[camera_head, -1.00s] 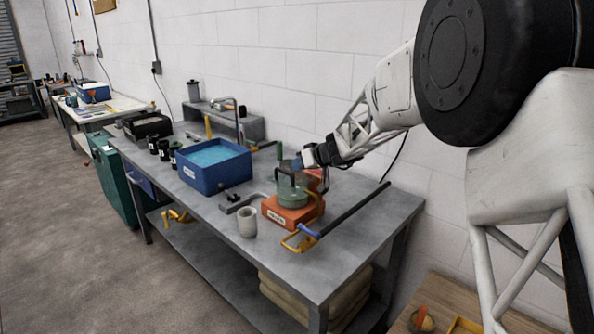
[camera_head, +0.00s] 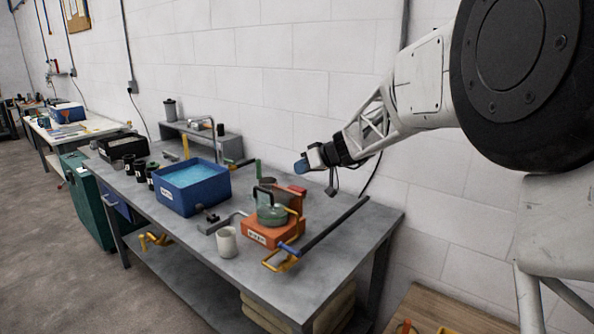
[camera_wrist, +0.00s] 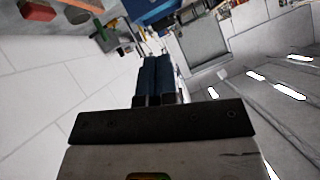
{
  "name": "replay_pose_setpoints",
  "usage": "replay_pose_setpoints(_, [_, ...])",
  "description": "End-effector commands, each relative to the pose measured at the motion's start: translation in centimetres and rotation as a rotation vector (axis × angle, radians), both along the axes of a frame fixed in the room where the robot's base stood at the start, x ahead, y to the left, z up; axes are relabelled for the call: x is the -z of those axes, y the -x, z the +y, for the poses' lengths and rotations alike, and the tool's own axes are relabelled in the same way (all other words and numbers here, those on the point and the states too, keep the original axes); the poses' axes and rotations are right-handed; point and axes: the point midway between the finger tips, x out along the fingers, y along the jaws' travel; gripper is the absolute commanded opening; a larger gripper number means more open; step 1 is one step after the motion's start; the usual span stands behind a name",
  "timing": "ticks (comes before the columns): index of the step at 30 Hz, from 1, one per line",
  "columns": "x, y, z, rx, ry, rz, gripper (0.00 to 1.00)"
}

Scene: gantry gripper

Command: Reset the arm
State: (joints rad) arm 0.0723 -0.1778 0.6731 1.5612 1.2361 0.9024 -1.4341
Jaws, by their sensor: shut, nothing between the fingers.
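My gripper (camera_head: 302,166) is raised in the air above the right part of the grey workbench (camera_head: 345,240), in front of the white wall. In the wrist view its two blue fingers (camera_wrist: 153,75) lie together, with nothing between them. A green kettle-like pot (camera_head: 271,214) with a dark handle sits on an orange block (camera_head: 270,233) on the bench. The gripper is above and to the right of the pot and apart from it.
A blue bin (camera_head: 190,188) with light blue contents stands left of the pot. A pale cup (camera_head: 227,242) is near the front edge. A long dark bar (camera_head: 335,222) lies at the right. A wooden table (camera_head: 440,310) is at lower right. The air around the gripper is clear.

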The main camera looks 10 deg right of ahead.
Motion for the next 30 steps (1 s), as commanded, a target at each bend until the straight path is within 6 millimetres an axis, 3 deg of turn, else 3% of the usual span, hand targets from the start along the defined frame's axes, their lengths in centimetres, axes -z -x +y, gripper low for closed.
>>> replay_pose_setpoints(11, [-0.1, 0.2, 0.0, 0.000, 0.001, 0.002, 0.00])
replay_pose_setpoints(17, [-0.5, 2.3, 0.1, 0.003, 0.018, 0.042, 0.00])
replay_pose_setpoints(23, [-1.5, 8.4, 0.3, 0.024, 0.071, 0.152, 0.00])
replay_pose_setpoints(30, [-1.8, 19.0, -0.3, 0.101, 0.181, 0.329, 0.00])
